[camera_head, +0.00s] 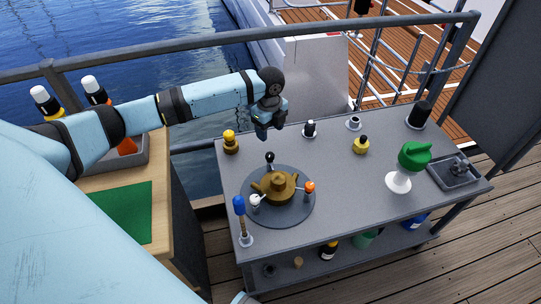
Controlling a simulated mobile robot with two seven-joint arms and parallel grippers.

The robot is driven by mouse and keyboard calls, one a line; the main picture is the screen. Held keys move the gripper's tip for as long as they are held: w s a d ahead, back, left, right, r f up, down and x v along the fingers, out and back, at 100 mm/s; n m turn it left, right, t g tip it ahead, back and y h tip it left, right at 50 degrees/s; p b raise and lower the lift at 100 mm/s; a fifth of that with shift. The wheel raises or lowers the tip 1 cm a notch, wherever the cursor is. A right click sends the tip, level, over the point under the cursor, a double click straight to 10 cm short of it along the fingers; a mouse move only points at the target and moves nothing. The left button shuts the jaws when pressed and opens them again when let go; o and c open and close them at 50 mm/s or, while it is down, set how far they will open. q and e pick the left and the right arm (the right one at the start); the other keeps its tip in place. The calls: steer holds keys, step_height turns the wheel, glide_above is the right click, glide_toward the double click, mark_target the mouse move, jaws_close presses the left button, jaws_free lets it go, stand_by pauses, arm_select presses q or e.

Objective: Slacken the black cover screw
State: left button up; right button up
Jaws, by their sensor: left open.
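A brass pot-like body (275,187) sits on a round grey plate (299,213) at the table's left-middle. Around it stand a black-headed screw (270,158) at the back, a white-headed one (255,200) at the front left and an orange-headed one (309,187) at the right. My left gripper (263,133) points down above the table's back edge. It is open, with nothing seen between its fingers, and appears above and behind the black-headed screw, apart from it. My right gripper is not in view.
The grey table (345,205) also holds a blue-topped tool (240,212), a yellow bottle (230,142), a green-topped white funnel-like item (408,165), a black cylinder (419,113) and a dark tray (458,173). A wooden cabinet with a green mat (124,211) stands left. A railing runs behind.

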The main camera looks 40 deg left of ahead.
mark_target(270, 155)
arm_select(q)
step_height(270, 155, down, 10)
steer(key=shift+b, duration=0.7)
steer(key=shift+f, duration=0.6)
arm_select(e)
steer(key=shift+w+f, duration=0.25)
